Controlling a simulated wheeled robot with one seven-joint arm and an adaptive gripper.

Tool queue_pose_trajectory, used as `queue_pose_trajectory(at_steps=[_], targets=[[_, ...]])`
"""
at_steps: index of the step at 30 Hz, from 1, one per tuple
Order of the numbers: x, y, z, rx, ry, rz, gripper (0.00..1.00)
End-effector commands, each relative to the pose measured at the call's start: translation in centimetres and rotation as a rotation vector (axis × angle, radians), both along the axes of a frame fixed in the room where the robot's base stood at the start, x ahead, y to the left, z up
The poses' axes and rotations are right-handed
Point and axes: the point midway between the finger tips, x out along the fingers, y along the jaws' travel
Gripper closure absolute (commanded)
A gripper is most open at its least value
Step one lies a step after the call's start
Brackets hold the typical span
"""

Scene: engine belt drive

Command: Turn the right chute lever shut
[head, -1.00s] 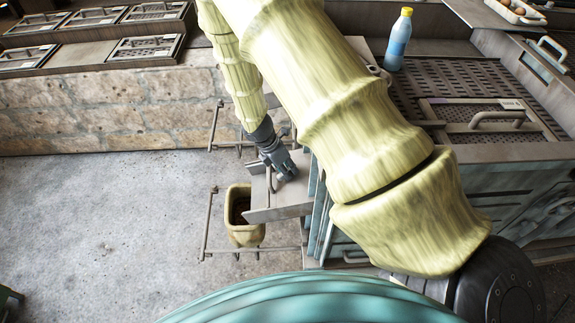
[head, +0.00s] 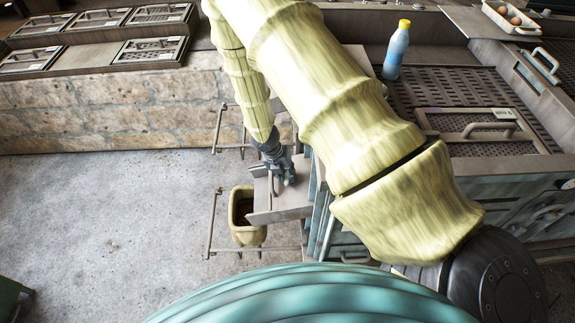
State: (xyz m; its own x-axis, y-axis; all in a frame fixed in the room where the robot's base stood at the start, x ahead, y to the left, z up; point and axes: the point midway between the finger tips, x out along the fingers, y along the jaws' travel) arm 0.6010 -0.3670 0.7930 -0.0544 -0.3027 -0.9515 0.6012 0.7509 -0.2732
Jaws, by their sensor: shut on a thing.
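A grey metal chute (head: 285,206) sticks out to the left from the side of the teal-sided machine, with its mouth by a yellowish bucket (head: 246,232). My gripper (head: 284,181) is at the chute's upper part, pointing down. It is shut on the chute lever, which is mostly hidden by the fingers. A thin upright piece (head: 271,184), perhaps part of the lever, shows just left of the fingers. The lever's exact angle cannot be told.
Thin metal rails (head: 211,222) flank the bucket. A blue bottle with a yellow cap (head: 396,50) stands on the machine top near a handled grate lid (head: 480,130). A tray of eggs (head: 512,16) is at the top right.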

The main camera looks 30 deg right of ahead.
Motion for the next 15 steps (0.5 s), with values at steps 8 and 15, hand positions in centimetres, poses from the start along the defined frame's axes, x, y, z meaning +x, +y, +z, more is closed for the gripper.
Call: queue_pose_trajectory(at_steps=[8, 15], targets=[[0.11, -0.01, 0.11, 0.014, 0.023, 0.096, 1.00], [0.13, 0.00, 0.05, 0.016, 0.027, 0.118, 1.00]])
